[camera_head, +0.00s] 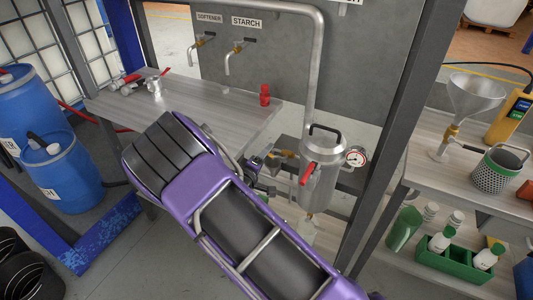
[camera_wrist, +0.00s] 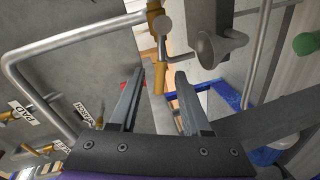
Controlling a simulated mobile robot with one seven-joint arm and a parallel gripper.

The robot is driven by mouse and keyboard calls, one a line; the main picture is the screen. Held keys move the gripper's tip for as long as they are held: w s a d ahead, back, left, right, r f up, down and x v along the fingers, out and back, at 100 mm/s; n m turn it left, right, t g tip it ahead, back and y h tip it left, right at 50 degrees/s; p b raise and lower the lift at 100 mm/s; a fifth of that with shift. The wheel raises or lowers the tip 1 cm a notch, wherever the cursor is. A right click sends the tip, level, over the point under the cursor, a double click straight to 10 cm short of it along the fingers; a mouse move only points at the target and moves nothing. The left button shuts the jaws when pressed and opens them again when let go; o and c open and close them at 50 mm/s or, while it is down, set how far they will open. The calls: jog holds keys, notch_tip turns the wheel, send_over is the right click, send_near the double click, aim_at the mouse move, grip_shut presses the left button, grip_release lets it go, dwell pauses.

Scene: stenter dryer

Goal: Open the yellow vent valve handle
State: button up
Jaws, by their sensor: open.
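A yellow handle (camera_wrist: 160,78) on a brass valve (camera_wrist: 156,12) shows at the top middle of the wrist view. A small grey round knob (camera_wrist: 164,25) sits by the valve. My gripper (camera_wrist: 157,68) is open, its two dark fingers pointing toward the handle. The handle appears between the fingertips in this view; I see no contact, and the depth gap is unclear. In the head view, my purple arm hides much of my gripper, beside the metal vessel (camera_head: 320,190). A small brass part (camera_head: 284,154) shows near there, but I cannot tell whether it is the same valve.
The vessel has a red handle (camera_head: 308,174) and a pressure gauge (camera_head: 356,157). A bent grey pipe (camera_wrist: 75,40) and a grey flared part (camera_wrist: 222,42) flank the valve. A red bottle (camera_head: 265,94) stands on the bench (camera_head: 215,115). A dark post (camera_head: 395,110) rises right of the vessel.

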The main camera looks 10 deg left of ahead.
jog(key=v, duration=1.6)
jog(key=shift+s, duration=0.25)
jog(key=shift+w+r, duration=0.1)
jog(key=shift+r, duration=0.05)
